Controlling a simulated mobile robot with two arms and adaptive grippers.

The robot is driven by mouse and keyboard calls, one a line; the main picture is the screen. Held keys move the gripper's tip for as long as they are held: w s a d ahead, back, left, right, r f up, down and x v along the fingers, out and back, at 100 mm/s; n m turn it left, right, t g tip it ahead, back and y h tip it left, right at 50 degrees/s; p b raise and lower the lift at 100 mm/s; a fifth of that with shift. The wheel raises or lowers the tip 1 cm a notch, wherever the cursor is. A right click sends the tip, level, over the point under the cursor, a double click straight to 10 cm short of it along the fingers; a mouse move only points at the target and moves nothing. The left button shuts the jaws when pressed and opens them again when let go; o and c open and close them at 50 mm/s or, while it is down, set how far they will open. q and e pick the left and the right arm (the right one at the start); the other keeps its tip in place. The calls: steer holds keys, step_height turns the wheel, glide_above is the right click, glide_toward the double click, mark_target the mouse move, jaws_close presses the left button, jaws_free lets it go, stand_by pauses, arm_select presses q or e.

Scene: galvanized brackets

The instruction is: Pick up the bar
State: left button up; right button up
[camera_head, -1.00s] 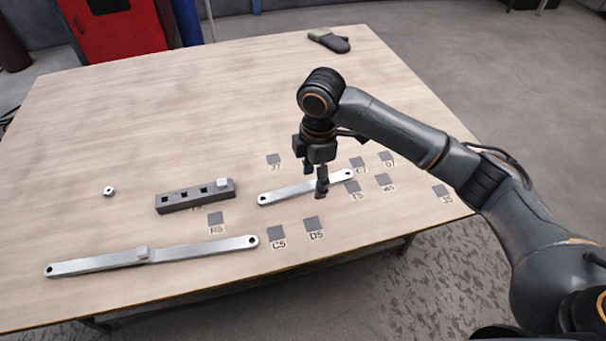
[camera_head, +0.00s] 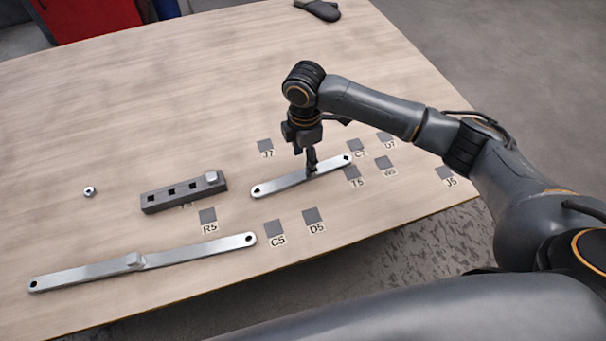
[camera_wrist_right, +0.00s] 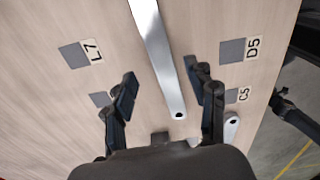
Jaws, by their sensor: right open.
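The task names one bar; a short flat silver bar (camera_head: 273,186) with a hole at each end lies on the table. My right gripper (camera_head: 311,165) is over its middle, pointing down. In the right wrist view, the bar (camera_wrist_right: 158,52) runs between the two spread fingers (camera_wrist_right: 162,92), with a gap on each side. The gripper is open and holds nothing. A longer silver bar shape (camera_head: 195,247) lies at the lower left, with a small raised block (camera_head: 135,260) at its middle; I cannot tell if it is one piece or two. My left gripper is not in view.
A dark block (camera_head: 160,200) with square holes and a light cube (camera_head: 211,177) at one end lies left of the short bar. A small nut (camera_head: 89,191) lies farther left. Several labelled grey squares surround the bar. The table's far half is mostly clear, with a dark glove-like item (camera_head: 318,10).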

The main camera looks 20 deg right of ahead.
mark_target(305, 168)
steer(key=shift+f, duration=0.4)
step_height(305, 168, down, 4)
steer(key=shift+s+r, duration=0.1)
steer(key=shift+r, duration=0.1)
steer(key=shift+f, duration=0.3)
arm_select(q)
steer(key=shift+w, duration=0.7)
arm_select(e)
jaws_close()
